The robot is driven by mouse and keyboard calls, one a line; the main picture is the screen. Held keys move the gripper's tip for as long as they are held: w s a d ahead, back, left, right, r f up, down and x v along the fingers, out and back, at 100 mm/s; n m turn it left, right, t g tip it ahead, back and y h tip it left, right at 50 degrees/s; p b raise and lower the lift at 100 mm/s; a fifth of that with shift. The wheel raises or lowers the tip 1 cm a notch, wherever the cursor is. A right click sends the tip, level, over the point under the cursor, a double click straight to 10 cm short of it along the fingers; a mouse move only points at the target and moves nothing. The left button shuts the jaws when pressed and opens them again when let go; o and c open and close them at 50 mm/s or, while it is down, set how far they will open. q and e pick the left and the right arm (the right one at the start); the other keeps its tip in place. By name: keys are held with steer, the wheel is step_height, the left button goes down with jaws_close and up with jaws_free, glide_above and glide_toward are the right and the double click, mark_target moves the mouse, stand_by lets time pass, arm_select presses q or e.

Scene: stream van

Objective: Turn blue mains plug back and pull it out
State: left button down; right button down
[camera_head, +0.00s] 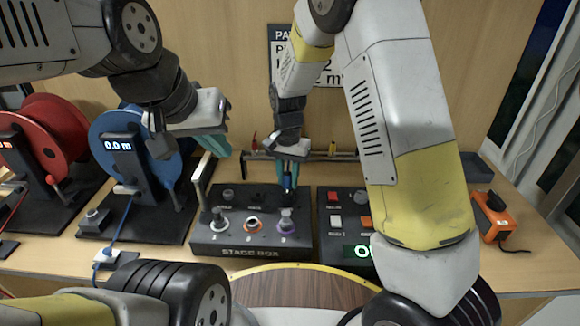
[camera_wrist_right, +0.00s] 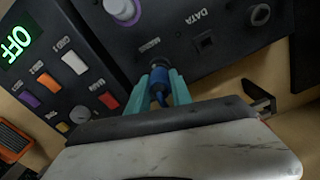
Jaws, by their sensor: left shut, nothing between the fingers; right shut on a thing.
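The blue mains plug (camera_head: 289,184) stands at the back right of the black stage box (camera_head: 235,252). My right gripper (camera_head: 292,158) comes down from above and is shut on it. In the right wrist view, the teal fingers (camera_wrist_right: 160,90) hold both sides of the blue plug (camera_wrist_right: 159,82). The plug's front end meets the dark socket (camera_wrist_right: 160,64) beside a small label on the panel; how far in it sits is hidden. My left gripper (camera_head: 213,143) is shut and empty, raised above the left back of the stage box.
A power box (camera_head: 334,226) with coloured switches and a green display stands right of the stage box. Red (camera_head: 62,130) and blue (camera_head: 165,165) cable reels stand at the left. An orange device (camera_head: 495,214) lies at the right. A wood wall closes the back.

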mark_target(288, 169)
steer(key=shift+r, duration=0.75)
steer(key=shift+r, duration=1.45)
